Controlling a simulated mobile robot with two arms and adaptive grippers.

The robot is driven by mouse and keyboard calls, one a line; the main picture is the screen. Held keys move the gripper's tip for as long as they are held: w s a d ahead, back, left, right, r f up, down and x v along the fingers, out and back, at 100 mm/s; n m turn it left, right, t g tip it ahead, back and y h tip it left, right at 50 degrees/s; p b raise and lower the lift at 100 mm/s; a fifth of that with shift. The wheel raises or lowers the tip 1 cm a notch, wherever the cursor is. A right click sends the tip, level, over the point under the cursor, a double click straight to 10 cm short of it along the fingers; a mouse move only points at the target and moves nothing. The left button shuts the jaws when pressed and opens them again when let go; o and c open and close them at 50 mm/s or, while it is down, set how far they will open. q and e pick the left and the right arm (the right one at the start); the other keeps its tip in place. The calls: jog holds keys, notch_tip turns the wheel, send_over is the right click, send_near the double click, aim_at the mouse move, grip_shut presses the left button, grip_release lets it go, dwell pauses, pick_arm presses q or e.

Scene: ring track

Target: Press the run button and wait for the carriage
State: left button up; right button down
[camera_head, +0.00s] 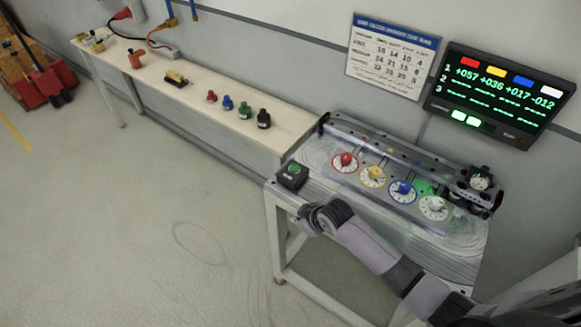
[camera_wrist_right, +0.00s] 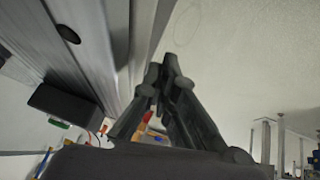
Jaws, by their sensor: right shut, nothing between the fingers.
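The run button is a green button on a small black box (camera_head: 292,175) at the left front corner of the track table (camera_head: 330,180). The box also shows at the left of the right wrist view (camera_wrist_right: 66,104), with a bit of green at its lower edge. My right gripper (camera_head: 304,221) is shut and empty, just below and right of the box in the head view, apart from it. Its fingers (camera_wrist_right: 166,70) meet in the wrist view. A dark carriage-like unit with a round gauge (camera_head: 480,181) stands at the right end of the track. My left gripper is out of view.
Four dials with red, yellow, blue and white knobs (camera_head: 372,176) line the table. A lit display (camera_head: 500,95) and a printed chart (camera_head: 392,57) hang on the wall. A long bench (camera_head: 205,85) holds several coloured weights.

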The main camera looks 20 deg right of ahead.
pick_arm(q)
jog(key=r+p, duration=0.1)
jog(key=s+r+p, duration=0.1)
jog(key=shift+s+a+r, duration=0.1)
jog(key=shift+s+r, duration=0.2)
pick_arm(e)
jog(key=w+d+r+n+t, duration=0.1)
jog(key=w+r+n, duration=0.1)
jog(key=w+r, duration=0.5)
jog(key=w+r+n+t, duration=0.1)
jog(key=w+r+n, duration=0.1)
jog(key=w+r, duration=0.5)
notch_tip(320, 180, up, 6)
jog(key=shift+d+r+n+y, duration=0.1)
jog(key=shift+d+n+y, duration=0.2)
jog(key=shift+d+n, duration=0.1)
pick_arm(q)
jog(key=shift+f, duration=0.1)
pick_arm(e)
jog(key=shift+w, duration=0.1)
